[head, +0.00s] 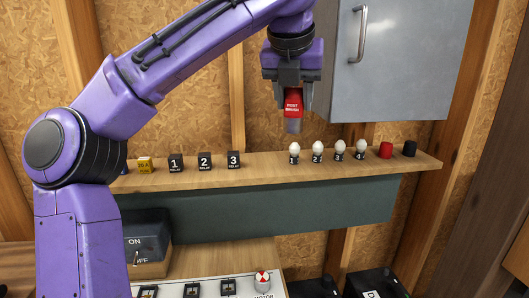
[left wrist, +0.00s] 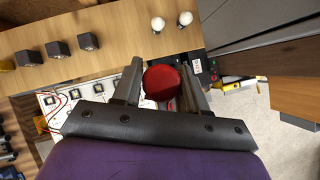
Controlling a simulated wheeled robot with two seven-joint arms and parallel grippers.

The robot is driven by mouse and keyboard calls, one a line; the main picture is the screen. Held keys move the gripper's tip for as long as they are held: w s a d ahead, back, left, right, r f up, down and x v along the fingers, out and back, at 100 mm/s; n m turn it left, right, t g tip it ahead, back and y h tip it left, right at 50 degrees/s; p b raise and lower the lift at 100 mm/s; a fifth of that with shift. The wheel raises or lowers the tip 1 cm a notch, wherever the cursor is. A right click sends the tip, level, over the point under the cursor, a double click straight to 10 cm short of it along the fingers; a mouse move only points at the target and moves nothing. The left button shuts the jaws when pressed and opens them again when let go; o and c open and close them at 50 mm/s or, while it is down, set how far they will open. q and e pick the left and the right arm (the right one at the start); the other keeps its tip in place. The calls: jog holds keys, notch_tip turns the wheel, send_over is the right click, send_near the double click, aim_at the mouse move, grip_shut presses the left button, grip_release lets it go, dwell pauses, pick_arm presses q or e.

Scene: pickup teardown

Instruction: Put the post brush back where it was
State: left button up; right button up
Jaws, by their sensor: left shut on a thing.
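The post brush (head: 293,103) has a red, labelled handle and a greyish lower end. My left gripper (head: 293,98) is shut on it and holds it upright above the wooden shelf (head: 265,176), with its lower end clear of the shelf top. In the left wrist view the brush's round red top (left wrist: 168,83) shows between the two fingers of the left gripper (left wrist: 163,92). My right gripper is in neither view.
Black relays (head: 205,162) numbered 1 to 3 and a yellow block (head: 145,165) stand on the shelf's left. Numbered white bulbs (head: 318,150), a red cap (head: 386,150) and a black one (head: 410,149) stand right. A grey cabinet (head: 395,70) hangs above. Shelf between relay 3 and bulb 1 is bare.

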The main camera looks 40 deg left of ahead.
pick_arm(q)
jog(key=w+a+f, duration=0.1)
jog(key=a+f, duration=0.2)
jog(key=f, duration=0.1)
jog(key=w+a+f, duration=0.1)
jog(key=a+f, duration=0.3)
jog(key=w+a+f+p, duration=0.1)
jog(key=a+f, duration=0.3)
jog(key=shift+w, duration=0.25)
jog(key=shift+d, duration=0.1)
jog(key=o, duration=1.1)
jog(key=shift+f, duration=0.15)
jog(key=v, duration=1.2)
jog(key=shift+r+b, duration=0.2)
jog(key=shift+b, duration=0.15)
